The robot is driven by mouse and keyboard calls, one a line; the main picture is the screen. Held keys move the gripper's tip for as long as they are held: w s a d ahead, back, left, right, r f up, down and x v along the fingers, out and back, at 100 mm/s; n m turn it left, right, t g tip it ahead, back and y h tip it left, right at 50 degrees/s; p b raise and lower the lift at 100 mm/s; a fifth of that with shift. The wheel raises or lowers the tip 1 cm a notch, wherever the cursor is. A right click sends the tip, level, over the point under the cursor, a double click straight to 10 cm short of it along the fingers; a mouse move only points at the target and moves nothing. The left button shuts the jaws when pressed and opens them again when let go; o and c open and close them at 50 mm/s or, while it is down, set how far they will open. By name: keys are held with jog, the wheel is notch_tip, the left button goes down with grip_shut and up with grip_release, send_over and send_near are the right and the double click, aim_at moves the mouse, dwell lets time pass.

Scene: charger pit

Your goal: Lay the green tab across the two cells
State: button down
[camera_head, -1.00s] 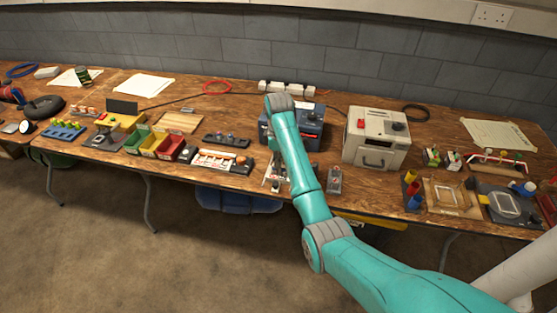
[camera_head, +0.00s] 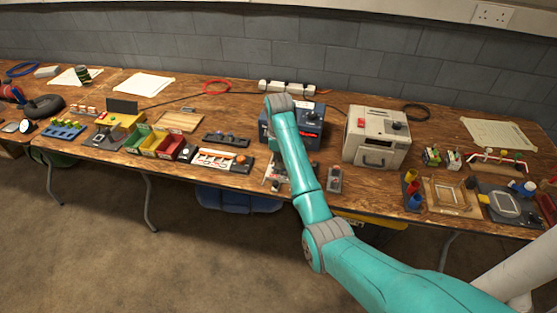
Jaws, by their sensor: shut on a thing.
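My gripper (camera_head: 272,178) is low over the front part of the bench, just left of my teal forearm, which partly hides it. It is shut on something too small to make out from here. I cannot pick out the green tab or the two cells for certain. The bench spot at the gripper is crowded with small pale and red parts, and the forearm covers part of it.
A blue box (camera_head: 281,127) stands behind my arm and a beige box (camera_head: 375,143) to its right. A small grey device (camera_head: 334,180) lies close to the right of the forearm. Green (camera_head: 136,139), yellow and red bins stand left on the wooden bench (camera_head: 205,103).

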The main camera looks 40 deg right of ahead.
jog(key=shift+f, duration=0.15)
jog(key=c, duration=1.1)
grip_release()
jog(key=shift+o, duration=0.2)
